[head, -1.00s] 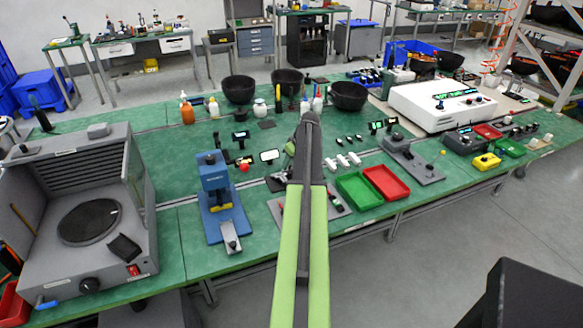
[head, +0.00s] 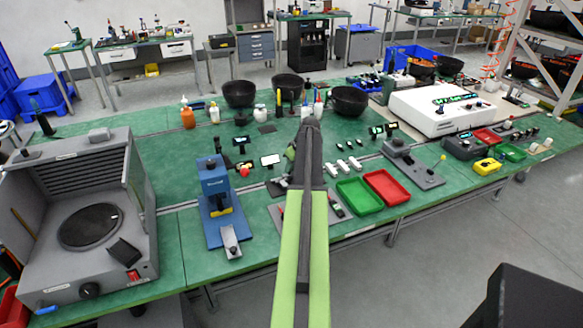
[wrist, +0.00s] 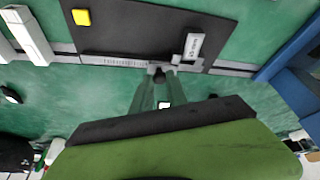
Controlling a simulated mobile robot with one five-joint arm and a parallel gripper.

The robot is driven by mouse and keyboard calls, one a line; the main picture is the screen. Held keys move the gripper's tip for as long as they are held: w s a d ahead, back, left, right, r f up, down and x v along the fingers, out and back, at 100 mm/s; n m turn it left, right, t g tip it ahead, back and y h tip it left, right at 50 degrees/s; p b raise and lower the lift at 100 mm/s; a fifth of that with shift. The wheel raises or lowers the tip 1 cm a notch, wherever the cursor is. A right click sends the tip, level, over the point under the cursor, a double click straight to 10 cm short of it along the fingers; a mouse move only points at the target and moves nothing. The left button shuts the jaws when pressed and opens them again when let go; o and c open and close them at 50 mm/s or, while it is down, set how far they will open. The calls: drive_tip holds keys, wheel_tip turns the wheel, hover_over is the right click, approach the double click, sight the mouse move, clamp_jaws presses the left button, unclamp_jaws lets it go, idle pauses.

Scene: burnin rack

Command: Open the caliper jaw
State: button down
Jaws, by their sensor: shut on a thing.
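In the wrist view the caliper (wrist: 194,47) lies flat on a dark mat (wrist: 135,28), with its pale graduated beam running left to right along the mat's near edge. A small dark round part (wrist: 160,72) sticks out at the beam's near side. My gripper (wrist: 161,84) reaches it from below in the picture, its two fingers close together and shut on the caliper at this part. The exact contact is small and hard to see. In the head view my own arm hides my gripper and most of the caliper.
A yellow block (wrist: 81,17) sits on the mat's left side. In the head view a blue press (head: 217,190) stands left of my arm. Green (head: 359,197) and red (head: 387,186) trays lie to its right. Several white pieces (head: 342,166) lie behind them.

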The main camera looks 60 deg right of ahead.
idle(0.8)
drive_tip(key=shift+s+d, duration=0.45)
drive_tip(key=shift+d, duration=0.1)
drive_tip(key=c, duration=1.3)
unclamp_jaws()
drive_tip(key=shift+w, duration=0.1)
drive_tip(key=p+v, duration=1.6)
drive_tip(key=v, duration=0.1)
drive_tip(key=shift+r, duration=0.2)
